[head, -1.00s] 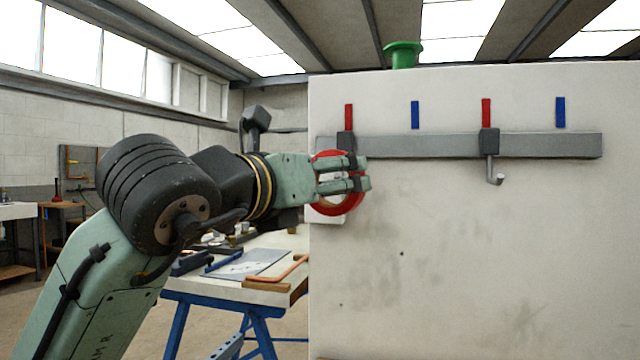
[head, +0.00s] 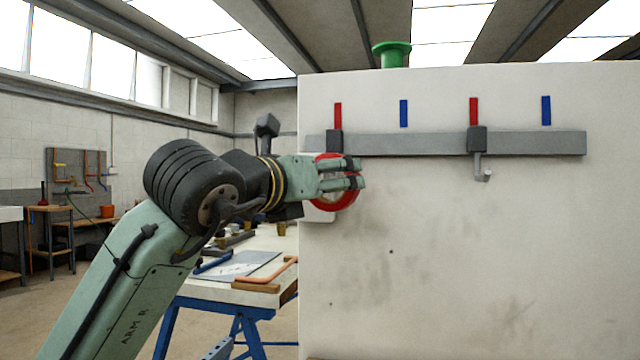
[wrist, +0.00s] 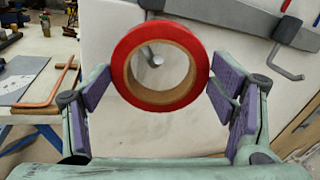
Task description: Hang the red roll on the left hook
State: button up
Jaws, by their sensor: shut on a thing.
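The red roll (head: 345,203), a ring with a tan inner core, is held upright in my gripper (head: 357,174) at the left end of the rail. In the wrist view the roll (wrist: 123,75) sits between the purple finger pads of my gripper (wrist: 160,92). The left hook's grey block (head: 333,143) is just above the roll, under a red strip. Its prong is hidden behind my fingers in the head view. In the wrist view the left hook's bent tip (wrist: 152,57) shows through the roll's hole. I cannot tell whether it passes into the hole.
A second hook (head: 480,160) is free farther right on the grey rail (head: 410,144), under another red strip. Blue strips mark bare rail places. A green spool (head: 392,54) stands on the panel's top. A worktable (head: 240,288) with tools is left of the white panel (head: 450,270).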

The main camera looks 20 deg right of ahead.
aim_at(327, 201)
jog(key=shift+w+d+f, duration=0.7)
jog(key=shift+w+f, duration=0.15)
jog(key=shift+w, duration=0.2)
jog(key=o, duration=1.2)
